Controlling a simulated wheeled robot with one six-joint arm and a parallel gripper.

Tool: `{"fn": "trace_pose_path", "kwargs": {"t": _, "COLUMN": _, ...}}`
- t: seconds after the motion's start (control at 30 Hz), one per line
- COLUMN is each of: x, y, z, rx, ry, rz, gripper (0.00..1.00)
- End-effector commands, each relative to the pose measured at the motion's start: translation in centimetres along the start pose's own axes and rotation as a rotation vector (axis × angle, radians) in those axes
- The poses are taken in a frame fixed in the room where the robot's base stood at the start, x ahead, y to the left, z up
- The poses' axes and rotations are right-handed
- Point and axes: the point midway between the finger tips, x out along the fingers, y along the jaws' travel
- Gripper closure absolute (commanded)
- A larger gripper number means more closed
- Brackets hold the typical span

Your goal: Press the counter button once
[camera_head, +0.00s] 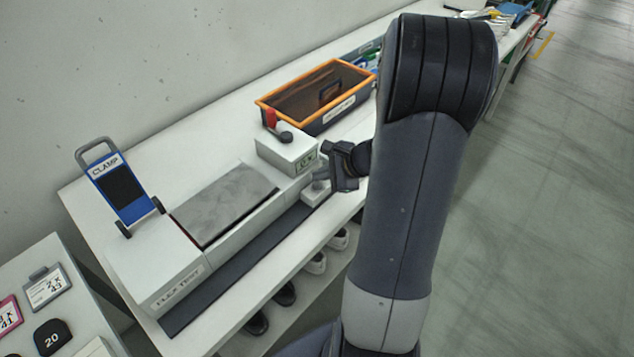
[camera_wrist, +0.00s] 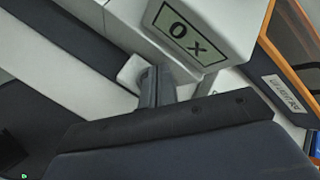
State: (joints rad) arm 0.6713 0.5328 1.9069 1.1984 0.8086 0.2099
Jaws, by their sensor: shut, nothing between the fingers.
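The white counter housing (camera_head: 286,152) stands at the right end of the flex-test machine (camera_head: 150,265). A red lever and a dark round knob sit on its top. Its framed display shows what looks like a 0 and an X, also seen on the housing in the wrist view (camera_wrist: 200,20). A small white block (camera_head: 314,194) sits low in front of the housing; its edge shows in the wrist view (camera_wrist: 131,72). My gripper (camera_head: 320,181) is shut and empty, its tips over this block. The fingers hide most of its top, so I cannot tell whether they touch or where the button is.
An orange-rimmed bin (camera_head: 312,117) stands behind the housing. A blue clamp sign (camera_head: 122,189) stands at the left. A dark strip (camera_head: 243,268) runs along the front of the bench. Shoes (camera_head: 286,292) lie on the shelf below. My arm covers the right part of the bench.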

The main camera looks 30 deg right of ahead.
Motion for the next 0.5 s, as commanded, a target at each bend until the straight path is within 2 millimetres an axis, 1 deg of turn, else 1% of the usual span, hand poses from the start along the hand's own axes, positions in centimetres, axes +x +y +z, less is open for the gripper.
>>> {"fn": "trace_pose_path", "kwargs": {"t": 0.27, "x": -0.3, "y": -0.2, "z": 0.2, "rx": 0.0, "ry": 0.0, "rz": -0.001, "gripper": 1.0}}
{"fn": "trace_pose_path", "kwargs": {"t": 0.5, "x": -2.0, "y": -1.5, "z": 1.4, "rx": 0.0, "ry": 0.0, "rz": -0.002, "gripper": 1.0}}
